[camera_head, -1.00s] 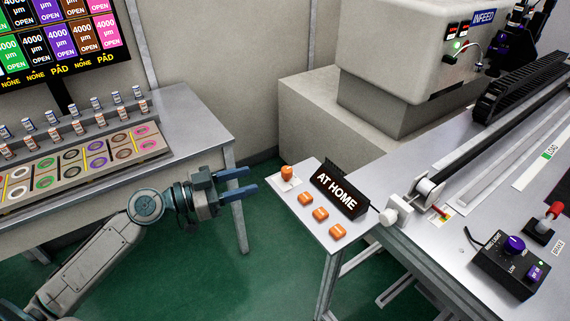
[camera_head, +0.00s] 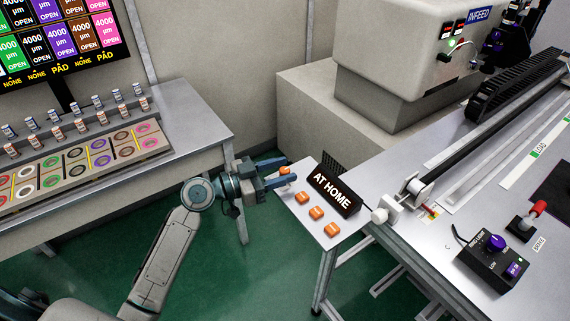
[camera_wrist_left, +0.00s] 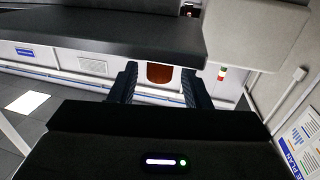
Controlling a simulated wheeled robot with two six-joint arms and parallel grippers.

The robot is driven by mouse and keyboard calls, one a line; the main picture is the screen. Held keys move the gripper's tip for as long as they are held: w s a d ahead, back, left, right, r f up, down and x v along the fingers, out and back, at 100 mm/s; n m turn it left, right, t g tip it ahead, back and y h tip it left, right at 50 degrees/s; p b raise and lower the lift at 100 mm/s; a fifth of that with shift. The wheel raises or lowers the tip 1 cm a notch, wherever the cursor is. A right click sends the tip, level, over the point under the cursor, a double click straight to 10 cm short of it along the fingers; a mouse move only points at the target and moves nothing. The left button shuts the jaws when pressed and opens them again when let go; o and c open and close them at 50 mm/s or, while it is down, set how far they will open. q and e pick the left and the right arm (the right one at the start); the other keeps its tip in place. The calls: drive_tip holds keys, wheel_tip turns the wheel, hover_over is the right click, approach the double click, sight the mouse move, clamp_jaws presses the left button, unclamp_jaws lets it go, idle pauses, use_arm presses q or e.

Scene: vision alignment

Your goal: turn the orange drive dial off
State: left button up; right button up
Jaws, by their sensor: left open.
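The orange drive dial (camera_head: 284,170) sits at the far left corner of a small grey side panel, partly hidden by my left gripper. My left gripper (camera_head: 287,168) reaches in from the left, its blue fingers open, one on either side of the dial in the picture. In the left wrist view an orange-brown shape (camera_wrist_left: 159,74), seemingly the dial, shows between the two dark fingers (camera_wrist_left: 158,86), with a gap on both sides. I cannot tell whether either finger touches it. The dial's setting is not readable. My right gripper is not in view.
Several orange buttons (camera_head: 316,213) and a black "AT HOME" sign (camera_head: 335,190) stand on the same panel, close to my left gripper. A table with colored pads (camera_head: 75,157) is at left.

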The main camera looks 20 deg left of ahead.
use_arm(q)
drive_tip(key=shift+w+d, duration=0.35)
drive_tip(key=shift+d, duration=0.15)
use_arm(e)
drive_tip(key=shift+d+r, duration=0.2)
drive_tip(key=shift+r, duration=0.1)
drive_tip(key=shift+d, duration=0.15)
use_arm(q)
clamp_jaws()
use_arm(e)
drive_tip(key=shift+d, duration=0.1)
